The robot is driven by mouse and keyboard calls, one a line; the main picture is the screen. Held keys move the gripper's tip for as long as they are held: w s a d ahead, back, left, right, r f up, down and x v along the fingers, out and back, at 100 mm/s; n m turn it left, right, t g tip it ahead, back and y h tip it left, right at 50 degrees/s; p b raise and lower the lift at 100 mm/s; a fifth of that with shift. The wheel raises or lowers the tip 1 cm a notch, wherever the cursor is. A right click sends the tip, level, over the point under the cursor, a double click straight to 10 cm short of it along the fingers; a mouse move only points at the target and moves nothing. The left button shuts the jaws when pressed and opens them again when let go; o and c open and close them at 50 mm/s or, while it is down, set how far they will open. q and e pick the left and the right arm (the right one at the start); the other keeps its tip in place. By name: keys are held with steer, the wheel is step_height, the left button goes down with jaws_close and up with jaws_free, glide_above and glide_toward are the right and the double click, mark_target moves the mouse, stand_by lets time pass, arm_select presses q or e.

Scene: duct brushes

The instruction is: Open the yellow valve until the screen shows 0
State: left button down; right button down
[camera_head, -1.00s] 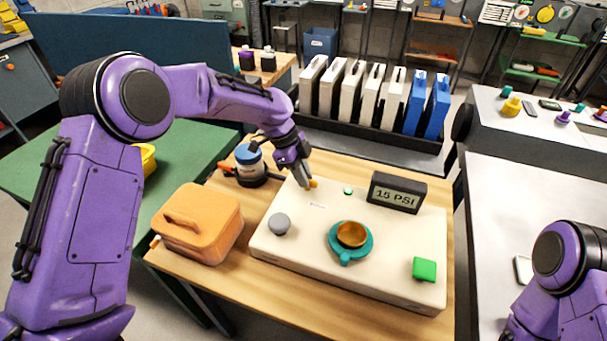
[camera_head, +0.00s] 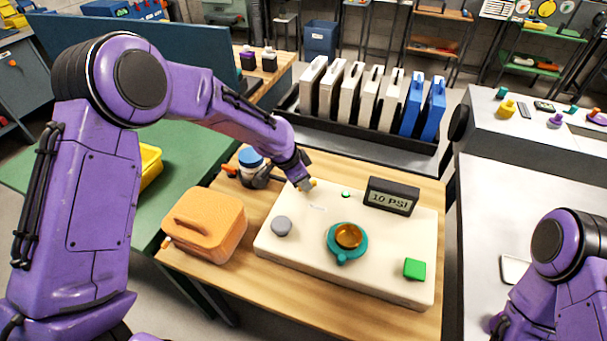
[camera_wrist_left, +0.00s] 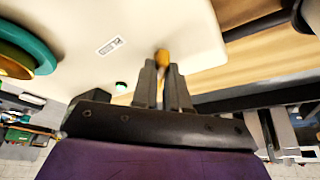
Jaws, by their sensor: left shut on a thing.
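The cream panel (camera_head: 300,245) lies on the wooden table. A small yellow-orange valve (camera_wrist_left: 162,58) sits at its back edge, and in the head view only a bit of it (camera_head: 313,183) shows beside my fingers. My left gripper (camera_head: 306,186) is shut on the valve; in the wrist view the fingertips (camera_wrist_left: 162,72) close around its lower part. The screen (camera_head: 391,196) on the panel reads 10 PSI. My right gripper is out of view; only part of my right arm shows at the lower right.
The panel also bears a grey knob (camera_head: 281,226), a teal and amber dial (camera_head: 347,240), a green button (camera_head: 414,269) and a small green light (camera_head: 346,194). An orange case (camera_head: 205,224) and a blue-lidded jar (camera_head: 251,160) stand to the left.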

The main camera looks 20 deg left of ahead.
arm_select(q)
steer(key=n+p, duration=0.1)
steer(key=n+y+p, duration=0.1)
steer(key=n, duration=0.1)
steer(key=n+t+p, duration=0.1)
steer(key=shift+d+r+n+y+p, duration=0.2)
steer(key=shift+r+n+y+p, duration=0.1)
steer(key=shift+p, duration=0.1)
steer(key=shift+s+d+f+n+y+p, duration=0.1)
steer(key=shift+n+y+p, duration=0.2)
steer(key=shift+n+p, duration=0.5)
steer(key=shift+d+f+n+y+p, duration=0.1)
steer(key=shift+n+y+p, duration=0.2)
steer(key=shift+n+p, duration=0.45)
steer(key=shift+n, duration=0.25)
steer(key=c, duration=1.1)
jaws_free()
steer(key=shift+c, duration=0.2)
steer(key=b+v, duration=0.2)
steer(key=v, duration=0.8)
steer(key=shift+s+r, duration=0.2)
steer(key=shift+s, duration=0.05)
steer(key=shift+d, duration=0.1)
